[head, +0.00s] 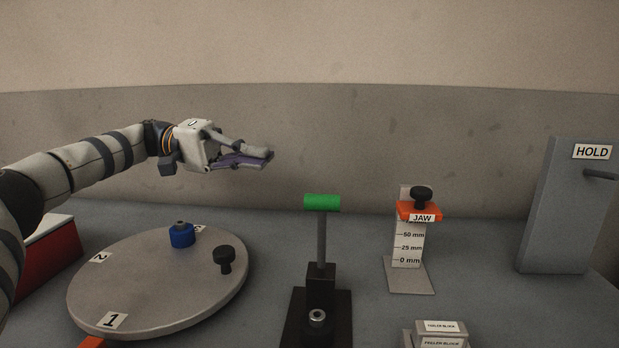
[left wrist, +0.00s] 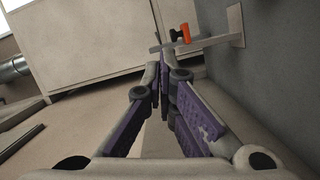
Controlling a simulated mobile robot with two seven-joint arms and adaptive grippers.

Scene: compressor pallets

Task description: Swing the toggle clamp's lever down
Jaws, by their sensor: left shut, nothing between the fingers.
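The toggle clamp (head: 320,285) stands on a dark base in the lower middle of the head view. Its lever (head: 321,240) points straight up and ends in a green grip (head: 322,203). My left gripper (head: 272,154) is shut and empty. In the head view it appears above and to the left of the green grip, apart from it, with its fingers pointing right. In the left wrist view its purple-padded fingers (left wrist: 165,85) come together, and the clamp does not show. My right gripper is in neither view.
A round turntable (head: 140,290) with a blue part (head: 182,235) and a black knob (head: 224,260) lies left of the clamp. A JAW gauge (head: 407,240), a HOLD panel (head: 565,210) and feeler blocks (head: 441,335) are to the right. A wall stands behind.

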